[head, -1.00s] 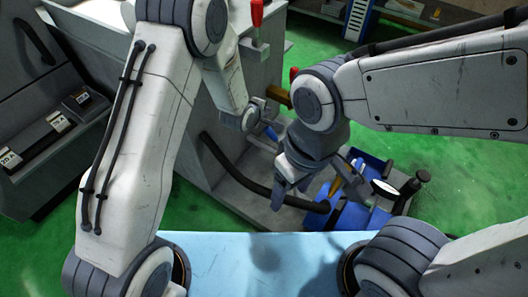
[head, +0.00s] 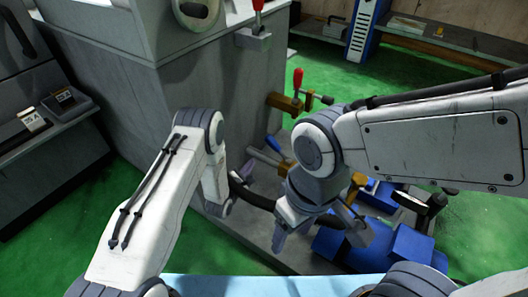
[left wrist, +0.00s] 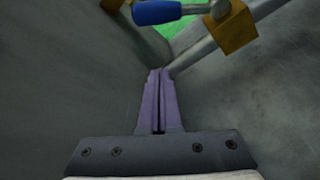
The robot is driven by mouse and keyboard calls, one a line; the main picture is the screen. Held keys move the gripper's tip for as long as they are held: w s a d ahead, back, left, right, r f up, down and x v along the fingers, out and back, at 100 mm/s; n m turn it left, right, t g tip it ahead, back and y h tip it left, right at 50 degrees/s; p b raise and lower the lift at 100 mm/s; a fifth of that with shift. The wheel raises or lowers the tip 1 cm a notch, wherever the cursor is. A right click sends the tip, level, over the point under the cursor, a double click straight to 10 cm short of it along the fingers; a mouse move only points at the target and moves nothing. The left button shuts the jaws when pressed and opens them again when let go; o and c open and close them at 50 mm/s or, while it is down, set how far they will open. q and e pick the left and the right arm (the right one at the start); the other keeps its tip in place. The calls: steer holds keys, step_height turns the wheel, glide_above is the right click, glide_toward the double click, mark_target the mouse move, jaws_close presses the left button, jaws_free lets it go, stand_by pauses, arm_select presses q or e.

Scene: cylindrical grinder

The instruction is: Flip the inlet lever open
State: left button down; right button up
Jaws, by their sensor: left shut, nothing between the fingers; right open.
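A lever with a blue handle (head: 279,147) sits on a brass valve (head: 264,161) low beside the grey machine. In the left wrist view, the blue handle (left wrist: 157,12) lies sideways at the top edge, with the brass valve body (left wrist: 232,27) on a grey pipe to its right. Another lever, with a red handle (head: 297,78), stands upright on a brass valve (head: 285,102) higher up. Which one is the inlet lever is not marked. My left gripper (head: 245,172) is shut and empty, its tips (left wrist: 160,72) short of the blue lever. My right gripper (head: 281,238) is open and empty.
A black hose (head: 255,198) runs past my left gripper. Blue equipment (head: 375,250) stands at the lower right, under my right arm. Green floor (head: 335,80) is clear behind.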

mark_target(278, 150)
arm_select(q)
steer(key=b+x, duration=0.6)
steer(key=x, duration=0.4)
steer(key=d+r+b, duration=0.1)
steer(key=s+d+r, duration=0.1)
steer(key=r, duration=0.1)
steer(key=shift+s+d+r+b, duration=0.1)
steer(key=shift+s+b, duration=0.1)
steer(key=shift+b, duration=0.2)
steer(key=shift+d+r, duration=0.1)
steer(key=shift+s+d+r, duration=0.1)
steer(key=shift+r, duration=0.05)
